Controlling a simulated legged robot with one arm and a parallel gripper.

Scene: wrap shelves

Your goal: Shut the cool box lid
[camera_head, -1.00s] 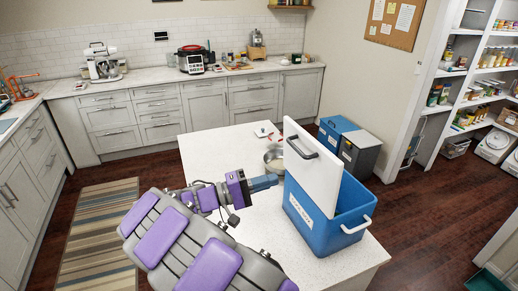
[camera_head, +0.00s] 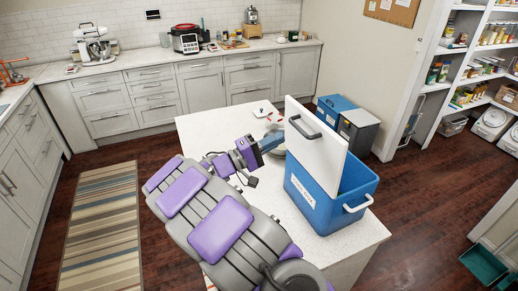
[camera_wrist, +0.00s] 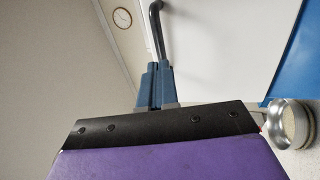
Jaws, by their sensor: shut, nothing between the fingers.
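The blue cool box (camera_head: 312,205) stands on the white island, its white lid (camera_head: 318,140) raised steeply on the left side of the box, leaving the box open. The lid has a dark handle (camera_head: 304,126) on its outer face. My gripper (camera_head: 274,141) is to the left of the lid, near that handle. In the wrist view my gripper's blue fingers (camera_wrist: 155,85) are closed together and empty, with the lid's handle (camera_wrist: 156,28) just beyond them and the lid (camera_wrist: 215,45) to the right. Whether the fingers touch the handle I cannot tell.
The white island top (camera_head: 215,130) is mostly clear left of the box. A metal pan (camera_wrist: 288,124) lies behind my gripper. Blue and grey bins (camera_head: 356,132) stand on the floor beyond the island. Shelves (camera_head: 465,60) are at the right.

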